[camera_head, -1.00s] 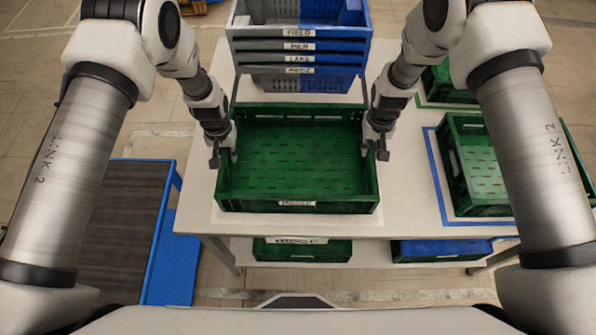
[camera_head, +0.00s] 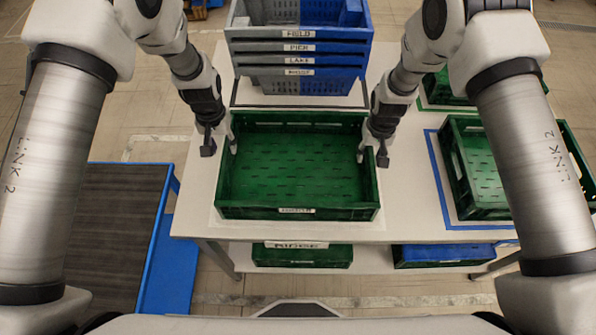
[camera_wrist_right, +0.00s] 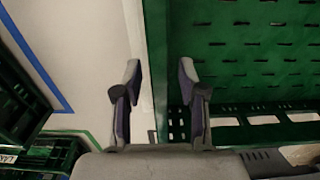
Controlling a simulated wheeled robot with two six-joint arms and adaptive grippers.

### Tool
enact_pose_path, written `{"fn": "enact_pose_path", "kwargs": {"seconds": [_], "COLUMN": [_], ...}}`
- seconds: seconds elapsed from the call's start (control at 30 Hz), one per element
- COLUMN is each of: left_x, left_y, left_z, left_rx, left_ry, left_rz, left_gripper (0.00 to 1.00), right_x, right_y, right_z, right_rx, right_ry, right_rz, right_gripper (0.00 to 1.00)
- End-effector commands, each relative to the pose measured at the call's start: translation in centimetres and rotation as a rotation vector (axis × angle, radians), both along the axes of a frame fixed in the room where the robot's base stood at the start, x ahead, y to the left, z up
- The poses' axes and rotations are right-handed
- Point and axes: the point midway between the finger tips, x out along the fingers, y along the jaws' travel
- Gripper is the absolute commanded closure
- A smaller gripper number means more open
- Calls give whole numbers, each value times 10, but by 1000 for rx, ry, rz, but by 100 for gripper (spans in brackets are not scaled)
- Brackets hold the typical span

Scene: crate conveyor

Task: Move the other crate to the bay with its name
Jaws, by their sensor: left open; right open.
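A green crate (camera_head: 297,212) with a small white label, too blurred to read, sits empty on the white table in front of me. My left gripper (camera_head: 220,146) is open at the crate's left wall, one finger inside and one outside. My right gripper (camera_head: 372,154) is open at the right wall. In the right wrist view, its fingers (camera_wrist_right: 160,85) stand apart on either side of the green crate wall (camera_wrist_right: 156,60), with gaps visible. Whether the left fingers touch the wall cannot be told.
A grey and blue crate stack (camera_head: 298,60) with labels such as FIELD and LAKE stands behind the crate. Other green crates (camera_head: 484,213) stand at right, one inside a blue taped outline (camera_head: 437,180). Crates sit on a lower shelf (camera_head: 370,262). A dark-topped blue platform (camera_head: 115,225) is at left.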

Motion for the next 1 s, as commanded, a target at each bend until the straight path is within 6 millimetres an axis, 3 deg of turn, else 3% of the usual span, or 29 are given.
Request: {"fn": "enact_pose_path", "kwargs": {"seconds": [0.17, 0.37, 0.73, 0.87, 1.0], "left_x": [1, 0, 0, 0, 0], "left_y": [0, 0, 0, 0, 0], "left_z": [34, 43, 42, 42, 42], "left_rx": [0, 0, 0, 0, 0], "left_ry": [-2, 1, 1, 1, 1], "left_rz": [-2, -1, -1, -1, -1], "left_gripper": [58, 58, 58, 58, 58], "right_x": [0, 1, 0, -1, -1], "right_y": [0, 0, 0, 0, 0], "right_z": [0, 11, 98, 116, 121], "right_rx": [0, 0, 0, 1, 1], "right_ry": [0, -2, -3, -3, -1], "right_rz": [0, 0, 0, 0, 0], "right_gripper": [59, 59, 59, 59, 59]}}
